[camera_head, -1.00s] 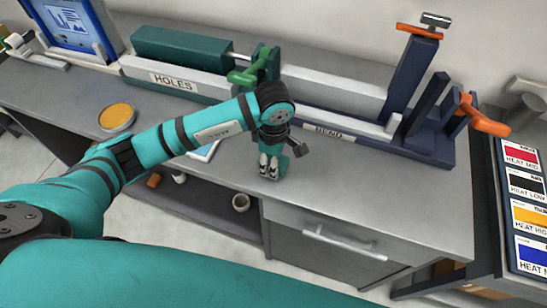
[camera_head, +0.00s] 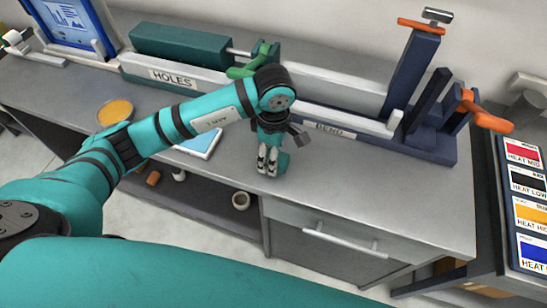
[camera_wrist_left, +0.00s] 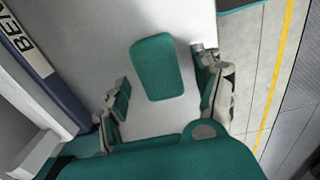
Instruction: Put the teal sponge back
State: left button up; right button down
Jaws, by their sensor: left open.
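The teal sponge (camera_wrist_left: 157,67) is a rounded block lying on the grey bench top in the left wrist view. In the head view only part of it (camera_head: 284,160) shows beside my left gripper (camera_head: 267,160), which hides the rest. My left gripper (camera_wrist_left: 161,75) is open and points down over the bench, with a finger on either side of the sponge in the wrist view. I see a gap between the sponge and each finger. My right gripper is not in view.
A long fixture labelled HOLES (camera_head: 172,78) and one labelled BEND (camera_head: 329,128) line the back of the bench (camera_head: 400,205). A yellow-topped round dish (camera_head: 115,111) and a blue-white tablet-like item (camera_head: 200,143) lie near my left arm. Bare bench lies right of the gripper.

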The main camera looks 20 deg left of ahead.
pick_arm(q)
notch_tip(320, 180, up, 8)
jog(key=shift+r+b, duration=0.15)
jog(key=shift+b, duration=0.8)
jog(key=shift+r, duration=0.6)
jog(key=shift+s, duration=0.1)
